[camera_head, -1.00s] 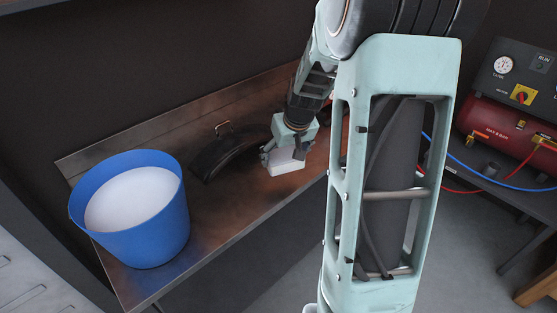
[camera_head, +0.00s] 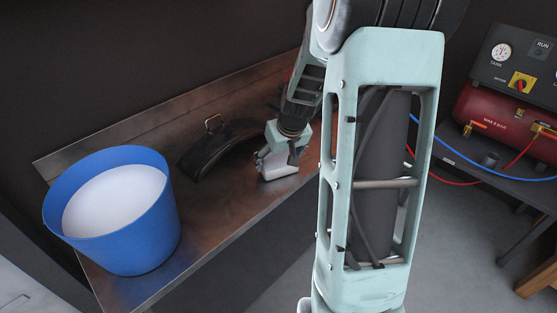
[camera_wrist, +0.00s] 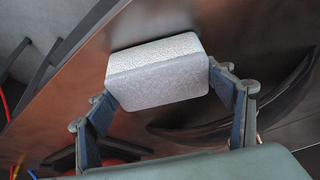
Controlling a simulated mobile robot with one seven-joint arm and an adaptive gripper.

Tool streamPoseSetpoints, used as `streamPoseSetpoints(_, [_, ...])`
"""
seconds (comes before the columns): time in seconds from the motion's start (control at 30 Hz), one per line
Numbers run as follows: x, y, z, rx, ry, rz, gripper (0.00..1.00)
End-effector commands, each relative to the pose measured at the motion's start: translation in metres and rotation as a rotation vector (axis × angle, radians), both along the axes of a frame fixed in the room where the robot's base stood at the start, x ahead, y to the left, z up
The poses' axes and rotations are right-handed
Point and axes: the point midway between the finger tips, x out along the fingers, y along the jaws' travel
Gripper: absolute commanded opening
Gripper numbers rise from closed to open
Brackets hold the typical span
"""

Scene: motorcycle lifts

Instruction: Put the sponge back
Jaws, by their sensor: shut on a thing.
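The sponge is a pale grey-white block (camera_head: 279,169), also large in the wrist view (camera_wrist: 158,74). My gripper (camera_head: 277,157) is shut on it, with one finger against each end in the wrist view (camera_wrist: 160,88). The sponge is over the brown metal bench, near its front edge. I cannot tell whether it touches the bench top. A blue bucket (camera_head: 128,240) filled with white stands at the bench's left end, apart from the sponge.
A black curved fender-like part (camera_head: 216,148) lies on the metal bench (camera_head: 215,215) just left of my gripper. A red compressor (camera_head: 490,110) with hoses stands on a dark table at right. Bench space between bucket and sponge is clear.

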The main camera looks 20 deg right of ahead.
Motion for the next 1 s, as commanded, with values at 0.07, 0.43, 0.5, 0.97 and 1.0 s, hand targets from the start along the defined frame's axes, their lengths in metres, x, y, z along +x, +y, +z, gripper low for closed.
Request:
streamPoseSetpoints(0.07, [0.0,0.0,-0.004,0.0,0.0,0.0,0.56])
streamPoseSetpoints(0.43, [0.0,0.0,-0.002,0.0,0.0,0.0,0.92])
streamPoseSetpoints(0.5, [0.0,0.0,-0.002,0.0,0.0,0.0,0.92])
streamPoseSetpoints(0.97, [-0.019,0.0,0.049,-0.002,-0.004,-0.001,0.92])
streamPoseSetpoints(1.0, [-0.022,0.0,0.056,-0.002,-0.004,-0.001,0.92])
